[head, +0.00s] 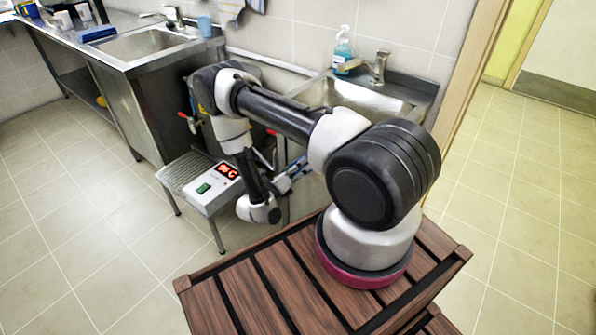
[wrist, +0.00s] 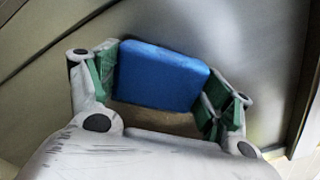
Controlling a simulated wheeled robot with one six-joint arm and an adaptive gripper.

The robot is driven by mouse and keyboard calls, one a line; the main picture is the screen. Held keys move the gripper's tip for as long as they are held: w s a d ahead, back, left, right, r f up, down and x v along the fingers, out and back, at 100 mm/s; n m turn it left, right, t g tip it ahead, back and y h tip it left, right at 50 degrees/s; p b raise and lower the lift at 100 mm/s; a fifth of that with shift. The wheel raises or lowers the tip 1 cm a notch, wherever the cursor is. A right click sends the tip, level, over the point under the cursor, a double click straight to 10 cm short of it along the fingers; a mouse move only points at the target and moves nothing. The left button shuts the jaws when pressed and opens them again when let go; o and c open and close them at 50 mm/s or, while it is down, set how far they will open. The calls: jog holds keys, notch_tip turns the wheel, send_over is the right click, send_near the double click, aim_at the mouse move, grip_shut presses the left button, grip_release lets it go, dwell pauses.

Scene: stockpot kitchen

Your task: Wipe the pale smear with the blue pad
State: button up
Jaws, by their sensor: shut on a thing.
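My gripper (wrist: 160,88) is shut on the blue pad (wrist: 160,76) in the wrist view, with a green-lined finger at each side of it. The pad is a flat blue block, slightly tilted in the picture, in front of a grey metal surface (wrist: 250,40). I cannot tell whether it touches that surface. In the head view my gripper (head: 290,178) is low beside the sink unit, partly hidden by my arm. I cannot make out the pale smear in either view. A tan patch shows below the pad in the wrist view, but I cannot tell what it is.
A small steel stand (head: 184,172) with a display box (head: 213,188) is left of my gripper. The right sink (head: 350,97) has a tap (head: 378,66) and soap bottle (head: 342,48) behind it. Another sink counter (head: 150,44) is at left. Tiled floor is clear at left.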

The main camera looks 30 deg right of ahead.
jog(key=s+d, duration=0.2)
jog(key=s, duration=0.4)
jog(key=s+d, duration=0.2)
jog(key=s, duration=0.5)
jog(key=shift+d, duration=0.3)
dwell(0.6)
jog(key=shift+w, duration=0.1)
jog(key=v, duration=0.6)
jog(key=shift+a, duration=0.15)
jog(key=shift+v, duration=1.4)
